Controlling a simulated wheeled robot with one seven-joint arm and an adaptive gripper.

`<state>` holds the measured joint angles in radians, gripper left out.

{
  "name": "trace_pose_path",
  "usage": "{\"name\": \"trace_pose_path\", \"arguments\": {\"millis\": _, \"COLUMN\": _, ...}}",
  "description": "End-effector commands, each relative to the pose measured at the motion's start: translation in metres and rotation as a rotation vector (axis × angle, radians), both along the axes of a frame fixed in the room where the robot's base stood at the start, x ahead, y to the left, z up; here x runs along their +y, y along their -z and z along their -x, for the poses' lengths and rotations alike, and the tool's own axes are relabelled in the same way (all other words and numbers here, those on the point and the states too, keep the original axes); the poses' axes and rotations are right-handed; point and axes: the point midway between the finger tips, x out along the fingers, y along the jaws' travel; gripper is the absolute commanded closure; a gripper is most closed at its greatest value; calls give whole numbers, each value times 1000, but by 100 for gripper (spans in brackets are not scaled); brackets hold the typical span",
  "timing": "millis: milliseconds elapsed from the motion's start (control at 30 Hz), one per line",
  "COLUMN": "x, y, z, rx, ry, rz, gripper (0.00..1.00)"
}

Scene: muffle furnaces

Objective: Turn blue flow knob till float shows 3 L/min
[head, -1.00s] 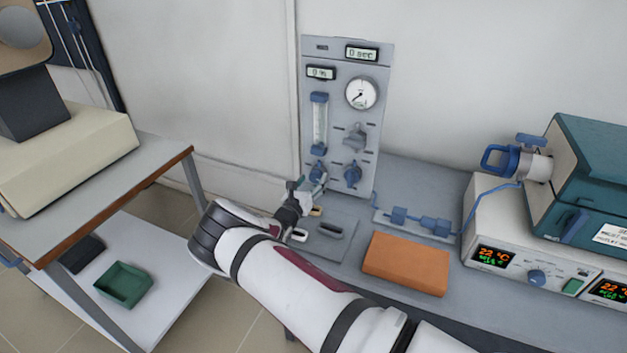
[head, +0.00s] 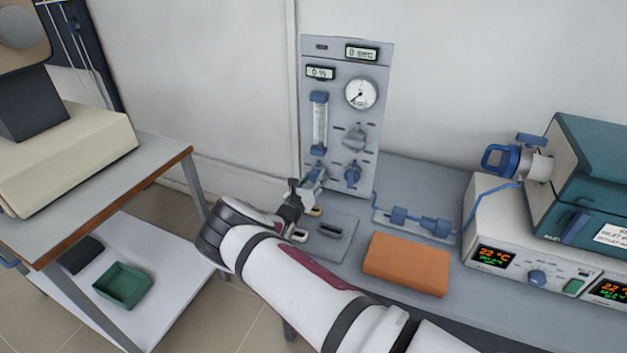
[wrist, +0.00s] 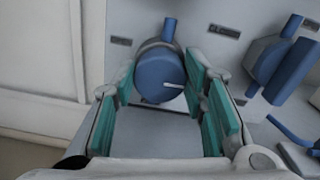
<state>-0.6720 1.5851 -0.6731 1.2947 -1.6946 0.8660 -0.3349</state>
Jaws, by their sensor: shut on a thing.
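The grey gas panel (head: 343,60) stands upright against the wall. Its flow tube (head: 319,122) has blue end caps; the float is too small to read. My gripper (head: 312,184) is at the panel's lower left. In the wrist view, its teal-padded fingers (wrist: 168,92) are on both sides of the knob and shut on it. In the head view the gripper mostly hides this knob.
A second blue knob (head: 353,174) is just right of the gripper, and it also shows in the wrist view (wrist: 283,66). A grey valve (head: 355,138) and round gauge (head: 361,93) are above. An orange block (head: 406,264) lies on the bench near my arm.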

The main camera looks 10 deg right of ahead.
Motion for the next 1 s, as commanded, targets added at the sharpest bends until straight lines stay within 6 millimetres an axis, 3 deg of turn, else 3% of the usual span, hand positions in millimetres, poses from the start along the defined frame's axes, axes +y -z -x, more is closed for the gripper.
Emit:
{"name": "trace_pose_path", "arguments": {"millis": 367, "x": 1, "y": 2, "z": -2, "rx": 123, "ry": 0, "rz": 169, "gripper": 89}}
{"name": "trace_pose_path", "arguments": {"millis": 1000, "x": 2, "y": 4, "z": -3, "rx": 480, "ry": -1, "rz": 659, "gripper": 89}}
